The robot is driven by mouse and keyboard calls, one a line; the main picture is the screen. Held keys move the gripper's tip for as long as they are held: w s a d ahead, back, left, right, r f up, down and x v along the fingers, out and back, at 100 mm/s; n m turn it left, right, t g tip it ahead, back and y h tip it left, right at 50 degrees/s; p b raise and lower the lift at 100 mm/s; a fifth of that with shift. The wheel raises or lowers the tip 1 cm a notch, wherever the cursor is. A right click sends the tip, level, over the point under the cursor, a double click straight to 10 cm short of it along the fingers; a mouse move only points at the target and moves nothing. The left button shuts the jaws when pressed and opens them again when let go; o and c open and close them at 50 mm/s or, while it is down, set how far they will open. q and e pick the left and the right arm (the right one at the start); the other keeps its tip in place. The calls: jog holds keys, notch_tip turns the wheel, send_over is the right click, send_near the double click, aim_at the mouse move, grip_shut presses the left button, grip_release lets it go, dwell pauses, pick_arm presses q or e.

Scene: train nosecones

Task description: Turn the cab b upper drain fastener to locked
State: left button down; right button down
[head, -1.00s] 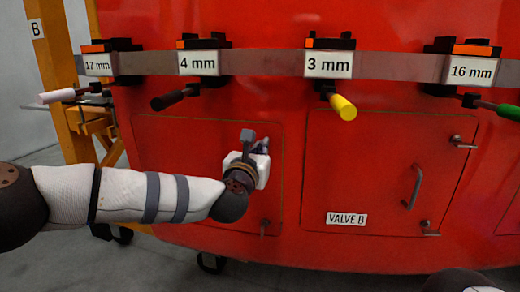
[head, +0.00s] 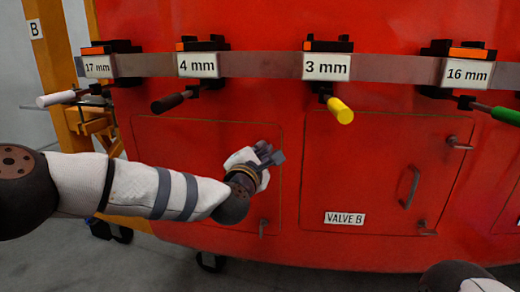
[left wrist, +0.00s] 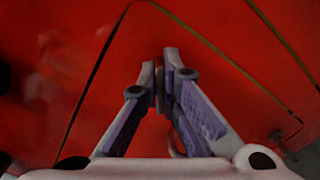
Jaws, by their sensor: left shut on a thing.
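The red panel (head: 185,160) left of the VALVE B panel has its upper fastener hidden by my left gripper (head: 270,154), so its angle cannot be read. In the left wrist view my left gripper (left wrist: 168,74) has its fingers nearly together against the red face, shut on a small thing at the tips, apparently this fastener. The same panel's lower fastener (head: 263,227) is a small metal lever near its lower right corner. A label naming the panel as drain is not visible. My right gripper is not in view.
The VALVE B panel (head: 340,175) at right has a handle (head: 411,187) and two fasteners. Above, a metal rail (head: 270,64) carries labelled clamps with protruding handles, including a yellow one (head: 340,110) and a black one (head: 172,102). A yellow post (head: 58,60) stands at left.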

pick_arm(q)
jog(key=m, duration=0.3)
jog(key=shift+m, duration=0.3)
jog(key=shift+m+p, duration=0.5)
jog(key=shift+m, duration=1.1)
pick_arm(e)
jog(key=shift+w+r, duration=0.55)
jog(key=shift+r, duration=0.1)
pick_arm(q)
jog(key=shift+f, duration=0.1)
jog(key=c, duration=1.8)
grip_release()
